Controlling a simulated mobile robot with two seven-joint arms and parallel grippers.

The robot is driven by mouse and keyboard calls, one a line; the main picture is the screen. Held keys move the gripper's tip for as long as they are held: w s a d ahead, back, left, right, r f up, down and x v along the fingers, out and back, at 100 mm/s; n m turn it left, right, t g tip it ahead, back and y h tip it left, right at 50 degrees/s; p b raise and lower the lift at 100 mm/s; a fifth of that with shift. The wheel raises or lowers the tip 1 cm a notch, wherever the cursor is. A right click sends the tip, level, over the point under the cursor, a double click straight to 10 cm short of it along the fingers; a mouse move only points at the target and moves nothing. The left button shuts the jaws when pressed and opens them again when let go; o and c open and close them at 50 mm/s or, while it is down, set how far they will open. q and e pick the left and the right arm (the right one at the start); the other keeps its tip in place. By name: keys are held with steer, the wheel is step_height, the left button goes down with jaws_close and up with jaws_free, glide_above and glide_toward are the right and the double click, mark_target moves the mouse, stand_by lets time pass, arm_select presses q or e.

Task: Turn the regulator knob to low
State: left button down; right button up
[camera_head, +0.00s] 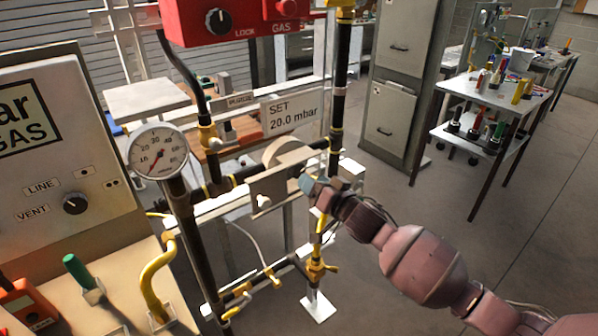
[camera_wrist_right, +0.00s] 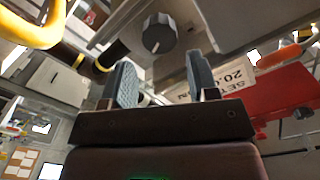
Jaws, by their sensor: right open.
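The regulator (camera_head: 287,152) is a pale round body behind a grey plate on the pipe rig, beside a "SET 20.0 mbar" sign (camera_head: 292,114). In the right wrist view a dark grey ribbed knob (camera_wrist_right: 158,33) with a pale pointer mark sits on a grey surface. My right gripper (camera_head: 308,184) is at the right end of the regulator plate in the head view. In the wrist view my right gripper (camera_wrist_right: 160,68) is open, its two fingers apart and empty. The knob lies beyond the fingertips, roughly between them. In the head view I cannot make out this knob clearly.
A pressure gauge (camera_head: 158,151) stands left of the regulator. A red gas box (camera_head: 243,20) hangs above. Dark pipes and yellow valves (camera_head: 316,268) surround the rig. A panel with a vent knob (camera_head: 75,203) is at left.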

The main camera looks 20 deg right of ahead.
mark_target(300, 172)
steer(key=shift+x, duration=3.2)
steer(key=c, duration=0.6)
steer(key=shift+c, duration=0.2)
